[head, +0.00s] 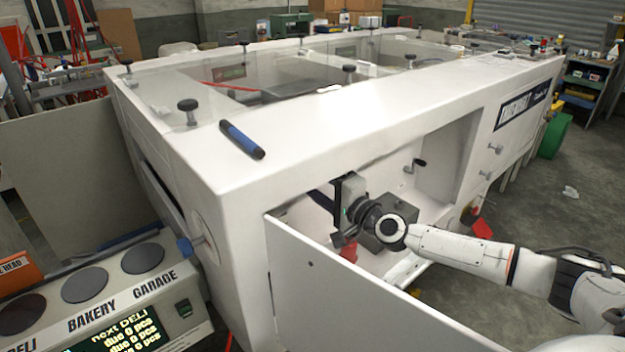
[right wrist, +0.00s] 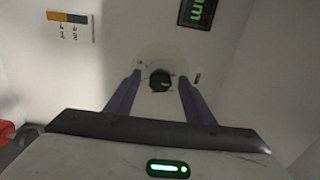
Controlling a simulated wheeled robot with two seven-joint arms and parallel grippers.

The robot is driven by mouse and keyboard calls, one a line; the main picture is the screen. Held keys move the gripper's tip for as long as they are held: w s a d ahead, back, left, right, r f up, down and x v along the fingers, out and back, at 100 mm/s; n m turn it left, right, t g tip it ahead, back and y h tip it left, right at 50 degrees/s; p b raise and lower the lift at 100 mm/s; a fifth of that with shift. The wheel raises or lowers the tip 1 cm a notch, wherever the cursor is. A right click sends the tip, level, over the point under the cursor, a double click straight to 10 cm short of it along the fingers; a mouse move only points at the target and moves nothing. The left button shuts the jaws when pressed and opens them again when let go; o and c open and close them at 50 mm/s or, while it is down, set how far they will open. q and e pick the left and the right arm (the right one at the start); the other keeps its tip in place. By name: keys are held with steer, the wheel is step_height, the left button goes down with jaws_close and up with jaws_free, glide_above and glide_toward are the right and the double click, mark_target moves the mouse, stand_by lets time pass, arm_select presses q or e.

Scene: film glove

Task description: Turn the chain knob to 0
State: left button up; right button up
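A small black knob (right wrist: 160,80) sits on the white inner wall of the machine (head: 365,115), with a pale disc and small marks around it. My right arm reaches into the open front compartment of the machine in the head view. My right gripper (right wrist: 161,75) is open there, with its two dark fingers pointing at the wall, one on each side of the knob in the picture. I cannot tell whether the fingers touch the wall or how the knob is turned. The knob is hidden in the head view. My left gripper is not in view.
A dark display with green characters (right wrist: 197,12) and an orange and grey label (right wrist: 68,17) are on the wall nearby. An open white door panel (head: 350,290) stands before the compartment. A blue marker (head: 242,139) lies on top.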

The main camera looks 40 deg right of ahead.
steer(key=s, duration=1)
steer(key=shift+s+d, duration=0.15)
steer(key=shift+d, duration=0.25)
stand_by(0.4)
